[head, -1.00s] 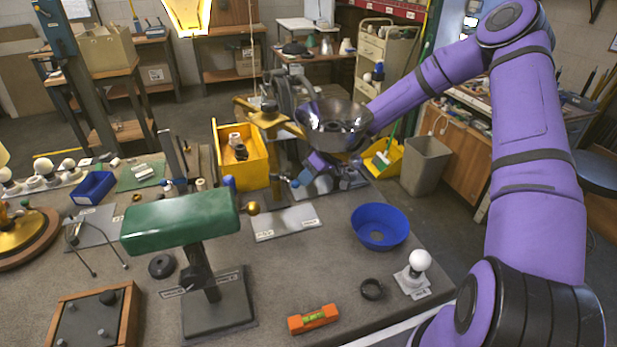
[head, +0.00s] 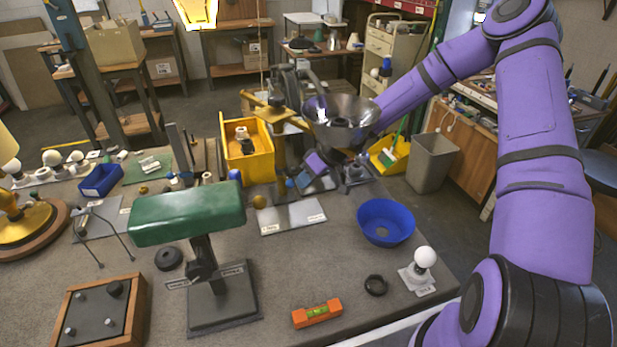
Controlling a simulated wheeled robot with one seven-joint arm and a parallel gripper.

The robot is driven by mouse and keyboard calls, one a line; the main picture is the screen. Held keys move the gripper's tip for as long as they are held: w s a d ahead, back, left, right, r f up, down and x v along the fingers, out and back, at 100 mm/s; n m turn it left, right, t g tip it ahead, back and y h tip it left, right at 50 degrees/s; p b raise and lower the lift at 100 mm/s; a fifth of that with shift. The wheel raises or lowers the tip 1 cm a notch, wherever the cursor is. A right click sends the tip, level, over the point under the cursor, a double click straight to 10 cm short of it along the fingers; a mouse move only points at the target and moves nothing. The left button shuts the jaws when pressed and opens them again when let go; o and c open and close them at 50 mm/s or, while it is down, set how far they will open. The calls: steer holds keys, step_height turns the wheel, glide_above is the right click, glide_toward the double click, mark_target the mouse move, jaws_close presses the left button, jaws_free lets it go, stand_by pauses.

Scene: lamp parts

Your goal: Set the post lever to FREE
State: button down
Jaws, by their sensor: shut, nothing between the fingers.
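A post (head: 280,155) with a brass cross-arm (head: 272,113) stands behind a grey plate (head: 292,214) that carries two small labels, too small to read. A green-shaded lamp (head: 190,215) stands nearer, with a dark lever-like piece (head: 203,271) low on its post and labels on either side. I cannot tell for certain which is the post lever, or its setting. My gripper (head: 303,180) is low beside the brass-armed post, to its right, shut and empty. A dark shiny bowl-shaped shade (head: 340,112) hides part of my wrist. I cannot tell whether the fingers touch anything.
A yellow bin (head: 258,165) stands left of the brass-armed post. A blue bowl (head: 386,222), a white bulb on a stand (head: 421,268), a black ring (head: 376,285) and an orange level (head: 317,313) lie on the table.

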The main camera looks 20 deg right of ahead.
steer(key=shift+s+a, duration=0.3)
steer(key=shift+a, duration=0.35)
